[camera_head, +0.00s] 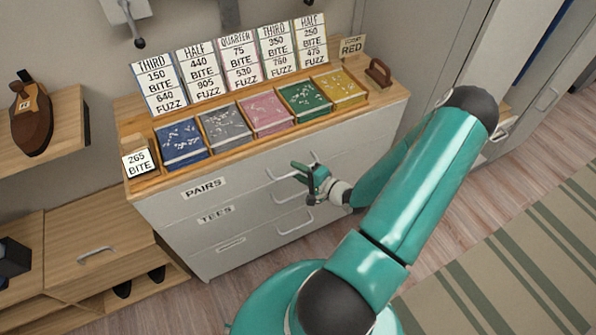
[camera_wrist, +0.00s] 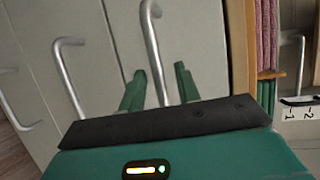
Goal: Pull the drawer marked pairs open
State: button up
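The drawer marked PAIRS (camera_head: 235,182) is the top drawer of a pale grey chest and looks shut. Its bar handle (camera_head: 283,177) is at the drawer's right part, partly hidden by my gripper (camera_head: 303,173). In the wrist view, two green fingers of my gripper (camera_wrist: 159,72) stand apart, with nothing held. The curved metal handle nearest the wooden top (camera_wrist: 152,38) runs between the fingers in the picture. I cannot tell whether the fingers reach around it or touch it. The PAIRS label (camera_head: 204,188) is left of the handle.
The TEES drawer (camera_head: 250,210) and a third drawer (camera_head: 255,238) lie below, each with a handle. Coloured compartments, price cards and a wooden block (camera_head: 379,73) sit on top. A low wooden cabinet (camera_head: 95,235) stands left. Floor and a striped rug (camera_head: 500,270) lie right.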

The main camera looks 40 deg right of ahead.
jog(key=shift+w, duration=0.2)
grip_shut()
jog(key=shift+s, duration=0.15)
